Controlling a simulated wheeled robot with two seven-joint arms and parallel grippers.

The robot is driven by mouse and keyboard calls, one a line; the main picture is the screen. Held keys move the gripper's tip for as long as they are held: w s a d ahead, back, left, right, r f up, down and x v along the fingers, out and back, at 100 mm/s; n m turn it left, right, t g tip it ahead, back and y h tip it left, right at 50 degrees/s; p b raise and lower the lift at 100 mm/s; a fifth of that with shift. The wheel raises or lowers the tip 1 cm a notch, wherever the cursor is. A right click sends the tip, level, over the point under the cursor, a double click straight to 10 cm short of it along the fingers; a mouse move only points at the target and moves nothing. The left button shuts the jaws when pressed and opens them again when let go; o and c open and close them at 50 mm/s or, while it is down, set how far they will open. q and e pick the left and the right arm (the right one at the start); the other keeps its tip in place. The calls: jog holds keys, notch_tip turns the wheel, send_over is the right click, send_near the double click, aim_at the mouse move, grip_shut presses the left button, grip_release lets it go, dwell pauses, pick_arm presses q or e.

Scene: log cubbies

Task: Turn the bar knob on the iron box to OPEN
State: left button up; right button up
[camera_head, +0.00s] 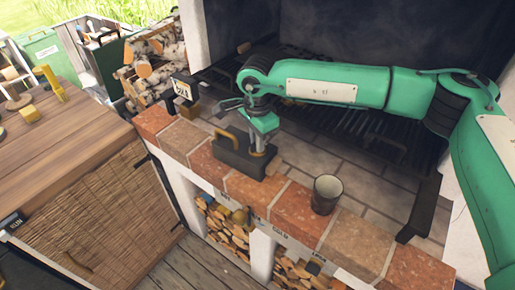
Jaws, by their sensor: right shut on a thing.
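The iron box (232,159) is a low dark block on the brick ledge, with a tan handle (226,136) at its left end. My right gripper (257,150) points down at the right part of the box's top. Its fingers are shut on the bar knob there, which they mostly hide. I cannot read which way the knob points or any marks beside it. My left gripper is not in view.
A dark metal cup (327,196) stands on the brick ledge (288,204) right of the box. A sign (183,91) stands behind it at the left. A black grill grate (365,133) lies behind. A wooden counter (60,125) is at the left.

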jog(key=shift+f+n+b, duration=0.1)
jog(key=shift+n+b, duration=0.2)
jog(key=shift+n, duration=0.5)
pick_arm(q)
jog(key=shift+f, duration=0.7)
pick_arm(e)
jog(key=shift+n+b, duration=0.65)
jog(key=shift+n, duration=0.65)
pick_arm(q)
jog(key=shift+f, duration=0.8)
pick_arm(e)
jog(key=o, duration=0.8)
